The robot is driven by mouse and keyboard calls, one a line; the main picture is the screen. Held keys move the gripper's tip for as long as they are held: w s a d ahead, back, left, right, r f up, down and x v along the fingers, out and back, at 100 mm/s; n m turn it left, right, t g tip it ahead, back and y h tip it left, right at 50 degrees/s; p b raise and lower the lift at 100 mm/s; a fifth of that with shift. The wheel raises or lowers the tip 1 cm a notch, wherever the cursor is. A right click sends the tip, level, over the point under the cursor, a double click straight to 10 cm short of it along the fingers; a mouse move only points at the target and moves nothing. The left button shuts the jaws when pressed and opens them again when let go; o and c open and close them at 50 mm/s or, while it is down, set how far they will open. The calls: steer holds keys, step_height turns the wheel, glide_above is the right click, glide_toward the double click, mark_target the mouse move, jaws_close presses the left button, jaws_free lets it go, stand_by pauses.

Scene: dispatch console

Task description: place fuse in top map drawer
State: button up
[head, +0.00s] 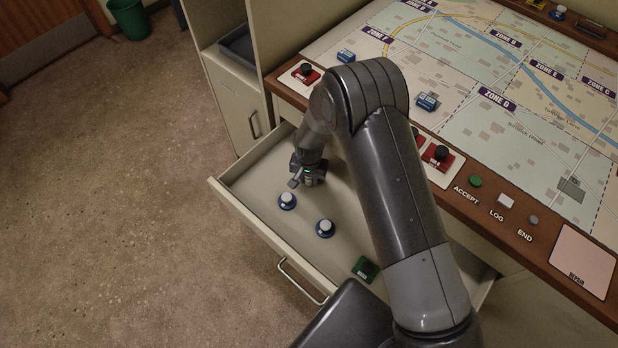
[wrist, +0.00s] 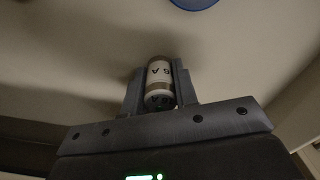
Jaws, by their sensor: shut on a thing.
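The top map drawer (head: 248,228) is pulled open under the map table in the head view. My gripper (head: 297,183) is low inside the drawer, near its left end. In the wrist view, my gripper (wrist: 159,95) is shut on the fuse (wrist: 159,72), a small pale cylinder with dark markings and a darker end. The fuse is between the two fingers, over the bare drawer floor. I cannot tell whether it touches the floor. The fuse is not clearly visible in the head view.
A blue edge (wrist: 195,3) shows in the wrist view.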

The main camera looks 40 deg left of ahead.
steer(key=shift+f, duration=0.15)
steer(key=o, duration=1)
step_height(320, 180, up, 12)
steer(key=shift+r, duration=0.15)
